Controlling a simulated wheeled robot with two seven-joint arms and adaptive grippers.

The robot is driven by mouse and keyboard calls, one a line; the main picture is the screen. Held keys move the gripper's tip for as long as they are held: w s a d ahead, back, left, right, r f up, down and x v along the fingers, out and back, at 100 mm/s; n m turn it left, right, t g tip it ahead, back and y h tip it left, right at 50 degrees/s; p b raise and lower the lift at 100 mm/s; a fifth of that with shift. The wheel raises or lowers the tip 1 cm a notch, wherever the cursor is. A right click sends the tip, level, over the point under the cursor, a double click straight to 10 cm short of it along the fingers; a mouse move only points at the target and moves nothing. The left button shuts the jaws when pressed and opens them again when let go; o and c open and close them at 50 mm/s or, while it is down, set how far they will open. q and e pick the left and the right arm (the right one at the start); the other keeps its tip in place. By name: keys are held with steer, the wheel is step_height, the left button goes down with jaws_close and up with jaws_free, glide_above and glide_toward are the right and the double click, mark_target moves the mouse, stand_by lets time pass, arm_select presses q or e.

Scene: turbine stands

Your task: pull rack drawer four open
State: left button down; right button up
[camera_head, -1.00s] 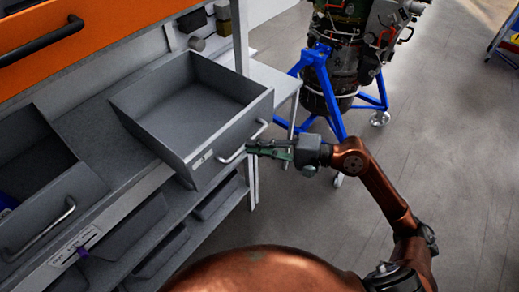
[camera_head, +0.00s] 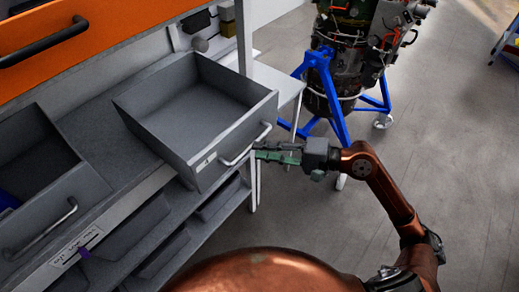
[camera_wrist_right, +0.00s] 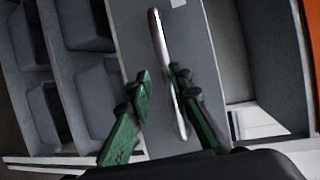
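A grey open-topped drawer (camera_head: 190,135) stands pulled out from the rack, with a small label on its front that is too small to read. Its light metal bar handle (camera_head: 247,146) also shows in the right wrist view (camera_wrist_right: 160,45). My right gripper (camera_head: 258,150) is at the right of this handle in the head view. In the right wrist view its two green fingers (camera_wrist_right: 160,83) are apart, with the handle seen between them, nearer the right finger. I cannot tell whether they touch it. My left gripper is not in view.
Another grey drawer (camera_head: 50,215) with a bar handle is at the left. Dark bins (camera_head: 170,240) sit on the shelf below. An orange drawer front (camera_head: 130,22) is above. A blue turbine stand (camera_head: 337,105) is behind my right arm. Open floor (camera_head: 460,150) lies to the right.

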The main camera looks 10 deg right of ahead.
steer(key=v, duration=1)
steer(key=shift+d, duration=0.25)
steer(key=shift+s+r, duration=0.1)
steer(key=shift+s, duration=0.05)
